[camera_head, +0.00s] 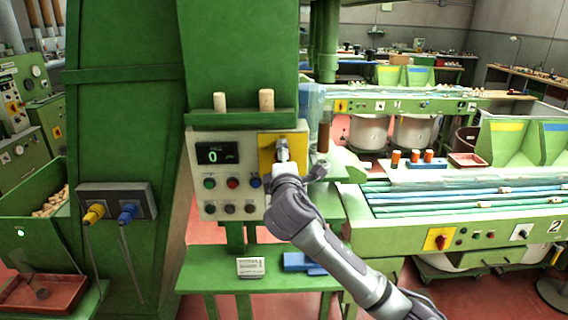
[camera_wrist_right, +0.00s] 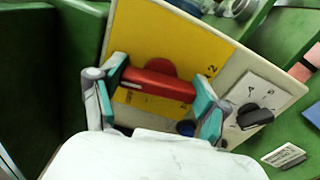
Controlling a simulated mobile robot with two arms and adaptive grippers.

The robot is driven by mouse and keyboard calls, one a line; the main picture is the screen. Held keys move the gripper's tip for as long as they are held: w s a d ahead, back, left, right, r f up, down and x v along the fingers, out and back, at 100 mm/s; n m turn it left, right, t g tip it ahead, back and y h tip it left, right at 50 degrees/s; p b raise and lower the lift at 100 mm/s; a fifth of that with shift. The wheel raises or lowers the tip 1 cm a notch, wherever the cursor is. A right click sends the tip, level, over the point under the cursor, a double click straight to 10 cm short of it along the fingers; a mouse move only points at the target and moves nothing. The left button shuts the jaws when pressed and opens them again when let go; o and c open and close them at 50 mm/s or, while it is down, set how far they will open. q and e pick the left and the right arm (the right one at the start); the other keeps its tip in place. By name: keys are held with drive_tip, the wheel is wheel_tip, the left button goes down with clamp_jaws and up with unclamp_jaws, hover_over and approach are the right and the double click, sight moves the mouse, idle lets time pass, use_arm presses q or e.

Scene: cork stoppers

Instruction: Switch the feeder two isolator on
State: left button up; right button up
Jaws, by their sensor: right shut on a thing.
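The isolator is a red rotary handle (camera_wrist_right: 158,82) on a yellow plate (camera_wrist_right: 190,40), which carries a 2 in the right wrist view. My right gripper (camera_wrist_right: 160,90) is shut on this handle, with a teal finger pad at each end of it. The handle lies slightly aslant to the plate's edges; whether it stands at on or off I cannot tell. In the head view the yellow plate (camera_head: 267,144) is at the upper right of a pale control panel (camera_head: 197,150). My right gripper (camera_head: 283,152) covers the handle there. My left gripper is out of view.
The panel also has a display (camera_head: 216,153) reading 0, coloured buttons and a black knob (camera_wrist_right: 255,116). Two corks stand on the green ledge (camera_head: 240,119) above. A card (camera_head: 250,267) and a blue object (camera_head: 302,262) lie on the shelf below. Another red-and-yellow switch (camera_head: 438,239) is at right.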

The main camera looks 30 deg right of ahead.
drive_tip(key=shift+m, duration=0.7)
drive_tip(key=o, duration=1.2)
drive_tip(key=shift+c, duration=0.2)
drive_tip(key=v, duration=1.2)
drive_tip(key=shift+d, duration=0.1)
